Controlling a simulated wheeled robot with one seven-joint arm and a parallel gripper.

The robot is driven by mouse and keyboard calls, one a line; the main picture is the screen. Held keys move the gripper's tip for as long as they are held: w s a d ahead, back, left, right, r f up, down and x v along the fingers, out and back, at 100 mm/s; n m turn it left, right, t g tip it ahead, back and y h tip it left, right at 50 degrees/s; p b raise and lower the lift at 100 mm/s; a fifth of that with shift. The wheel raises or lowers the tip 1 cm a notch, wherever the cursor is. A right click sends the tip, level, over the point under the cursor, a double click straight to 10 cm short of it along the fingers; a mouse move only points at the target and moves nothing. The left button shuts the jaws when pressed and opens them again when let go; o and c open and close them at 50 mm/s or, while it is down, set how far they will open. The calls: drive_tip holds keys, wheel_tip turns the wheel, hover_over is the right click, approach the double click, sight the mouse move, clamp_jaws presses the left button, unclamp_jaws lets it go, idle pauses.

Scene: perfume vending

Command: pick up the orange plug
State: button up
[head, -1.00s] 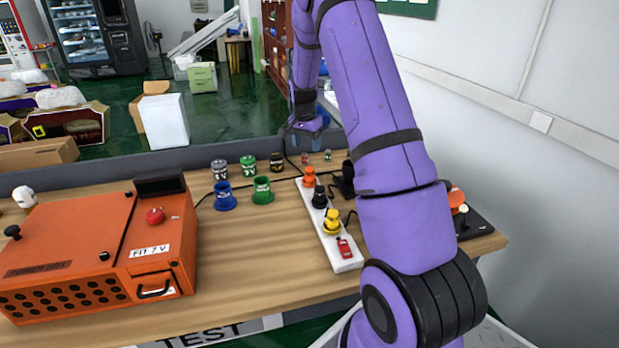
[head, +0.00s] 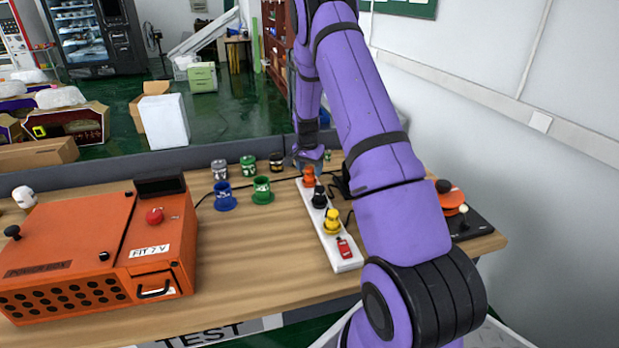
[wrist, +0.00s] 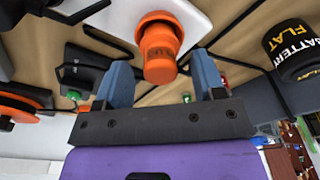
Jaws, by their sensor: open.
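The orange plug (head: 309,176) stands at the far end of the white power strip (head: 344,257), beyond a black plug (head: 319,197) and a yellow plug (head: 331,222). In the wrist view the orange plug (wrist: 160,48) appears between the two blue fingers of my gripper (wrist: 163,82), with a gap on each side. The fingers are open and hold nothing. In the head view my gripper (head: 308,160) is at the far end of the strip, just above and behind the plug; its fingertips are hard to make out there.
Blue (head: 223,197) and green (head: 262,190) cups stand left of the strip, with several small canisters behind. An orange power box (head: 95,255) fills the left. The table middle is clear.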

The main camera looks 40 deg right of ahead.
drive_tip(key=shift+f, duration=0.4)
drive_tip(key=c, duration=1)
